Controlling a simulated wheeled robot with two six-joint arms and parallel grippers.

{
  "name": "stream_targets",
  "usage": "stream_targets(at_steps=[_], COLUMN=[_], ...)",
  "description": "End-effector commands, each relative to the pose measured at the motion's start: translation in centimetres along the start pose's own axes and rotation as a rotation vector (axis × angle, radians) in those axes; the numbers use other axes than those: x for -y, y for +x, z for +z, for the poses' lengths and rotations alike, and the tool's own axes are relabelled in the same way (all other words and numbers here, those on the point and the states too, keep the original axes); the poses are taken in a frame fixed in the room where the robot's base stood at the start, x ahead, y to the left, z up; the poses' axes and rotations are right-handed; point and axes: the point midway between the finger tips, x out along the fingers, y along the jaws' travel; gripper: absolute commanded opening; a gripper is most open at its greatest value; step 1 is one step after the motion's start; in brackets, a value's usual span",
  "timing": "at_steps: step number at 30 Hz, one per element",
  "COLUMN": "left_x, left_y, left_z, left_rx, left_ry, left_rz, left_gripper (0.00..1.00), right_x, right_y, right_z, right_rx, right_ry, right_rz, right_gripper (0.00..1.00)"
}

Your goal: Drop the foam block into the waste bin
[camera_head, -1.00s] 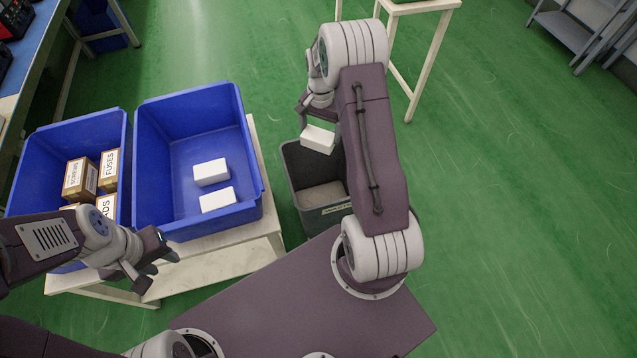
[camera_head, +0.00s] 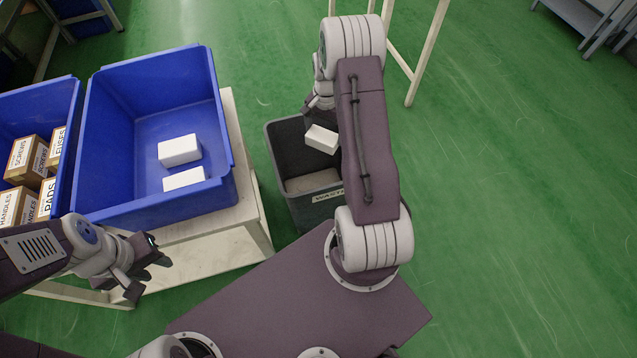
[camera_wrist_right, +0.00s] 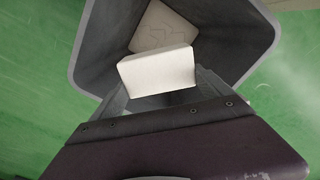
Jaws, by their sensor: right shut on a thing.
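A white foam block (camera_head: 321,139) is held in my right gripper (camera_head: 318,118), over the dark grey waste bin (camera_head: 283,140). In the right wrist view the block (camera_wrist_right: 158,68) sits between the fingers, above the open mouth of the bin (camera_wrist_right: 224,22). My right arm hides part of the bin's right side in the head view. My left gripper (camera_head: 147,272) is at the lower left, beside the near edge of the white table; its fingers look apart and nothing shows between them.
A blue crate (camera_head: 105,140) on a white table (camera_head: 245,150) holds two more white blocks (camera_head: 180,150). Left of it, another blue crate (camera_head: 60,100) holds several labelled cardboard boxes (camera_head: 27,160). Green floor is free to the right. A light-coloured table frame stands behind my right arm.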

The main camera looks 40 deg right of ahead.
Motion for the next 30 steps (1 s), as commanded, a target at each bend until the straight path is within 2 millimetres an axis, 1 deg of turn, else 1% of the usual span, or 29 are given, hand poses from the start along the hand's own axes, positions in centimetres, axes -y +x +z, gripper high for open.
stream_targets(at_steps=[1, 3, 6, 9, 15, 16, 17, 22, 24, 26, 30], left_x=[0.0, 0.1, 0.1, 0.1, 0.1, 0.1, 0.1, 0.1, 0.1, 0.1, 0.0], left_y=[1.7, 2.8, 3.9, 4.2, 3.9, 3.9, 3.9, 3.9, 3.7, 3.1, 1.1], left_z=[0.2, 0.3, 0.4, 0.4, 0.4, 0.4, 0.4, 0.4, 0.4, 0.3, 0.1], left_rx=[0.000, 0.000, 0.000, 0.000, 0.000, 0.000, 0.000, 0.000, 0.000, 0.000, 0.000], left_ry=[0.000, 0.000, 0.000, 0.000, 0.000, 0.000, 0.000, 0.000, 0.000, 0.000, 0.000], left_rz=[0.000, 0.000, 0.000, 0.000, 0.000, 0.000, 0.000, 0.000, 0.000, 0.000, 0.000], left_gripper=[0.36, 0.36, 0.36, 0.36, 0.36, 0.36, 0.36, 0.36, 0.36, 0.36, 0.36], right_x=[0.0, 0.0, 0.0, 0.0, 0.0, 0.0, 0.0, 0.0, 0.0, 0.0, 0.0], right_y=[1.6, 2.6, 3.6, 3.8, 3.5, 3.5, 3.5, 3.5, 3.2, 2.4, -1.0], right_z=[0.0, 0.0, 0.0, 0.0, 0.0, 0.0, 0.0, 0.0, 0.0, 0.0, -0.1], right_rx=[0.000, 0.000, -0.001, -0.001, 0.000, 0.000, 0.000, 0.000, 0.000, -0.001, -0.003], right_ry=[0.000, 0.000, 0.000, 0.000, 0.000, 0.000, 0.000, 0.000, 0.000, 0.000, 0.000], right_rz=[0.000, 0.000, 0.000, 0.000, 0.000, 0.000, 0.000, 0.000, 0.000, -0.001, -0.002], right_gripper=[0.52, 0.52, 0.52, 0.52, 0.52, 0.95, 1.00, 1.00, 1.00, 1.00, 1.00])
